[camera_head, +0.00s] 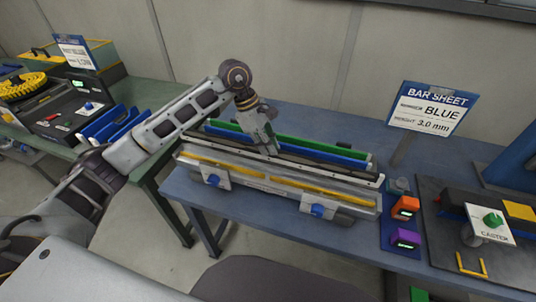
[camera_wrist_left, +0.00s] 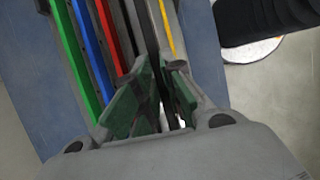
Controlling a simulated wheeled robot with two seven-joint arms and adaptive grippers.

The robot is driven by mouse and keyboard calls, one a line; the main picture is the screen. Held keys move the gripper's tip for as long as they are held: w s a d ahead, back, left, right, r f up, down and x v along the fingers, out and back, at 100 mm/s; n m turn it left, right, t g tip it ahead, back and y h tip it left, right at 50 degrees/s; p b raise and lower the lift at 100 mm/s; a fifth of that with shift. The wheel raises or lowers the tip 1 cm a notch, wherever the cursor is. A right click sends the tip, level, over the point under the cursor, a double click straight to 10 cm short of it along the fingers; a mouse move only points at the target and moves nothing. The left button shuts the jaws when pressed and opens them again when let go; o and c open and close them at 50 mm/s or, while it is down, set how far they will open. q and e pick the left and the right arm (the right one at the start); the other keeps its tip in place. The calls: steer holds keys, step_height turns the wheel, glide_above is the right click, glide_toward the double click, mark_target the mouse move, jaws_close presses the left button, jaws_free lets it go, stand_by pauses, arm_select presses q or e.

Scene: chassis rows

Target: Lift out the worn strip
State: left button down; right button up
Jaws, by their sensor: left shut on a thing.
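The chassis (camera_head: 270,187) is a long silver-grey holder with blue knobs on its front, standing on the blue bench. A dark strip (camera_head: 325,167) runs along its slot behind a yellow line; this seems to be the worn strip, and it also shows in the left wrist view (camera_wrist_left: 150,28). My left gripper (camera_head: 270,150) points down at the middle of the chassis. In the left wrist view its green-padded fingers (camera_wrist_left: 165,98) are shut on the dark strip. The fingers hide the gripped part, and I cannot tell whether the strip is raised. My right gripper is out of view.
Behind the chassis lie a green bar (camera_head: 320,149) and a blue bar (camera_head: 325,157); a red bar (camera_wrist_left: 105,25) shows in the left wrist view. A sign (camera_head: 432,108) reads BAR SHEET, BLUE, 3.0 mm. Orange (camera_head: 405,207) and purple (camera_head: 405,239) devices stand right of the chassis.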

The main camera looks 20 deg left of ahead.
arm_select(q)
steer(key=shift+r, duration=1.35)
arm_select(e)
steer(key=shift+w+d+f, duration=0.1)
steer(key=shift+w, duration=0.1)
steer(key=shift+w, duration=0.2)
arm_select(q)
steer(key=shift+r, duration=0.1)
